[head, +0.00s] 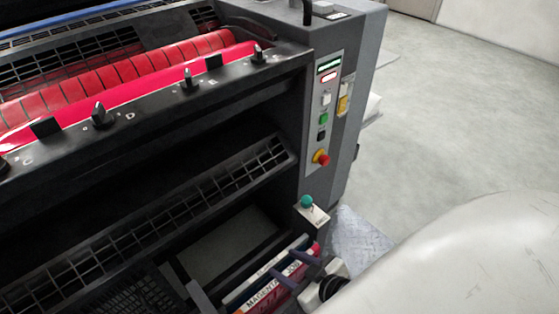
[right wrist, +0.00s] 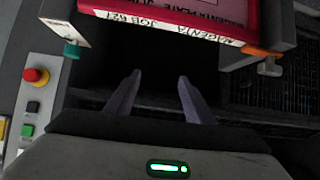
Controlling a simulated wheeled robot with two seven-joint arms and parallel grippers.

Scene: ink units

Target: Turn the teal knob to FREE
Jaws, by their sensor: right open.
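The teal knob (head: 307,202) stands out from a small white label plate (head: 313,214) at the lower right of the dark machine's front. The lettering on the plate is too small to read, so I cannot tell the knob's setting. In the right wrist view the knob (right wrist: 72,51) is at the upper left, beside its white plate (right wrist: 65,25). My right gripper (head: 283,262) is below the knob in the head view, apart from it. In the right wrist view its two fingers (right wrist: 158,78) are spread with nothing between them. My left gripper is not in view.
A magenta cassette (head: 268,296) with a white label sits close to my right fingers. It also shows in the right wrist view (right wrist: 190,12). A red stop button (head: 321,157) and a button panel (head: 324,110) are above the knob. Open floor (head: 450,100) lies to the right.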

